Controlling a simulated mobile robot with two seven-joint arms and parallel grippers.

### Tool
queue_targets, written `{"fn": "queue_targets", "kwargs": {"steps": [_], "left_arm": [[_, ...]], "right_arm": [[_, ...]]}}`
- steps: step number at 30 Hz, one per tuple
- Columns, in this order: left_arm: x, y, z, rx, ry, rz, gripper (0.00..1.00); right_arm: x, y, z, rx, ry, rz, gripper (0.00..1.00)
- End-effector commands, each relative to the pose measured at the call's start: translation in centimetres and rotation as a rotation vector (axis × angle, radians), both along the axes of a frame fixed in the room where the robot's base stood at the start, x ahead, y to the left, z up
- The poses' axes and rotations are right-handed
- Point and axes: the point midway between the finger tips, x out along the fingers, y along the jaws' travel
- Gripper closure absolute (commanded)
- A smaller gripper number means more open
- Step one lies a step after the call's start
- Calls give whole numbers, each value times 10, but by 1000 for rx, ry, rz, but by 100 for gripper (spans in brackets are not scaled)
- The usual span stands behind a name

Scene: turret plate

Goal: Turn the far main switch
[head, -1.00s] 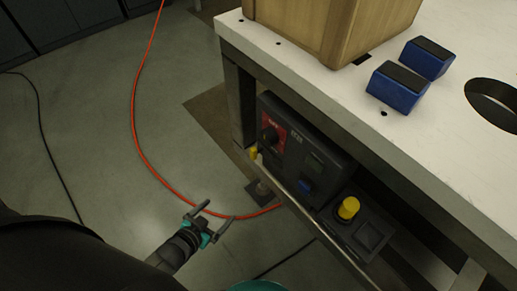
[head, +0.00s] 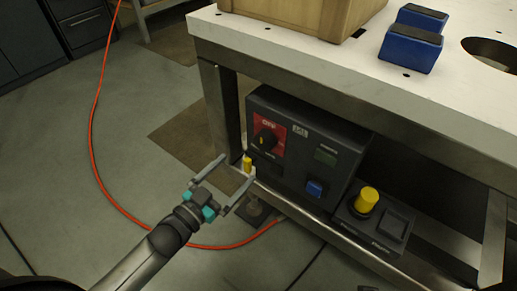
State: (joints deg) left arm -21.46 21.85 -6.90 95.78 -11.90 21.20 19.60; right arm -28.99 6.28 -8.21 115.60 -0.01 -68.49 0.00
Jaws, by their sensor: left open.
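A dark control box (head: 300,155) sits under the table top, on the frame's lower rail. At its left end is a red panel with a black rotary main switch (head: 265,139). The box also carries a small display and a blue button (head: 315,188). My left gripper (head: 238,172) is open and empty, in front and to the lower left of the switch. Its fingers point towards the box's left end, and I see no contact with the switch. One fingertip shows close to a small yellow part (head: 247,164) on the rail. My right gripper is not in view.
A lower box with a yellow knob (head: 367,199) stands right of the control box. The white table top (head: 300,57) overhangs above, bearing a wooden crate (head: 310,17) and blue blocks (head: 411,48). An orange cable (head: 93,140) runs over the floor. Floor at left is open.

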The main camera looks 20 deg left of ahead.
Motion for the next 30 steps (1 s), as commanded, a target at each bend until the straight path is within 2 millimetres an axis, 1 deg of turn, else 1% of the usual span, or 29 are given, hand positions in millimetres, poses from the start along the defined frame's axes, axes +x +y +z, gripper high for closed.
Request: {"fn": "queue_targets", "kwargs": {"steps": [1, 6, 18, 24, 30], "left_arm": [[9, -3, -1, 0, -4, -1, 0], [34, -12, -1, 0, -4, 0, 0], [84, -30, -2, 0, 0, 1, 0], [98, -35, -1, -1, 1, 1, 0], [102, -36, -1, -1, 3, 0, 0]], "right_arm": [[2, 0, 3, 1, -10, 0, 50], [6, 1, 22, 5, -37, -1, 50], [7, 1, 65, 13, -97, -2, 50], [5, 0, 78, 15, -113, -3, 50], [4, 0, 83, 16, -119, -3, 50]]}}
